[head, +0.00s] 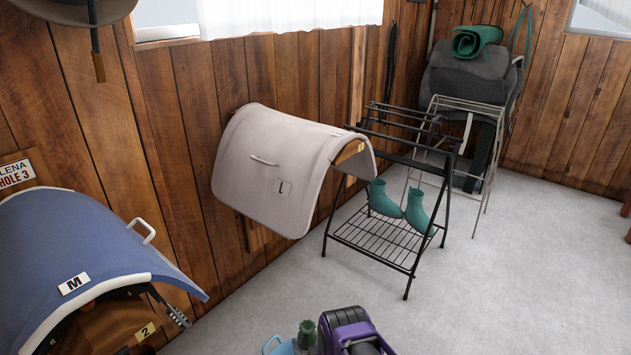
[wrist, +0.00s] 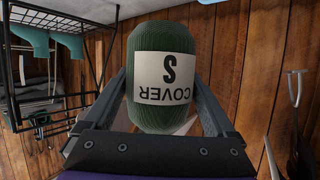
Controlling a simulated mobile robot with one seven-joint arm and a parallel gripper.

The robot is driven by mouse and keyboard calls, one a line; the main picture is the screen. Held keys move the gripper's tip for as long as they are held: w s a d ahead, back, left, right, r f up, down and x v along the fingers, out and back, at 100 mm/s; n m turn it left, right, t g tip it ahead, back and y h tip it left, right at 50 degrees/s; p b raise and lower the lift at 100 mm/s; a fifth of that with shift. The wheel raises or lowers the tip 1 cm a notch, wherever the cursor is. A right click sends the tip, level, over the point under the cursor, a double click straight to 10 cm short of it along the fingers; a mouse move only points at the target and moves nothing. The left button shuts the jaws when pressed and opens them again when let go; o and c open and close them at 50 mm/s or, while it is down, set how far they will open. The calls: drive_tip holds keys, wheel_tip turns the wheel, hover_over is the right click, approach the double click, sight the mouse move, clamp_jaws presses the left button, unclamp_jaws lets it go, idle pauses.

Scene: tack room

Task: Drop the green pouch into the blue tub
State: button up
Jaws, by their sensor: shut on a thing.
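The green pouch (wrist: 163,90) fills the middle of the wrist view, a dark green ribbed roll with a white label reading "COVER S" upside down. My gripper (wrist: 165,92) is shut on it, one finger against each side. In the head view my purple and black wrist (head: 350,330) shows at the bottom edge; the fingers are hidden there. A light blue piece with a looped handle (head: 274,345) shows left of it, cut off by the frame; I cannot tell if it is the blue tub.
A blue saddle pad marked M (head: 90,250) is on the left, and a pale pad marked L (head: 270,170) hangs on the wall. A black rack (head: 385,240) holds teal boots (head: 418,210). Grey floor (head: 530,270) is clear on the right.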

drive_tip(key=shift+s+a+f, duration=0.2)
drive_tip(key=shift+s+f, duration=0.05)
drive_tip(key=shift+f, duration=0.5)
wheel_tip(320, 180, down, 6)
drive_tip(key=b, duration=0.5)
drive_tip(key=shift+r, duration=0.1)
drive_tip(key=o, duration=1.2)
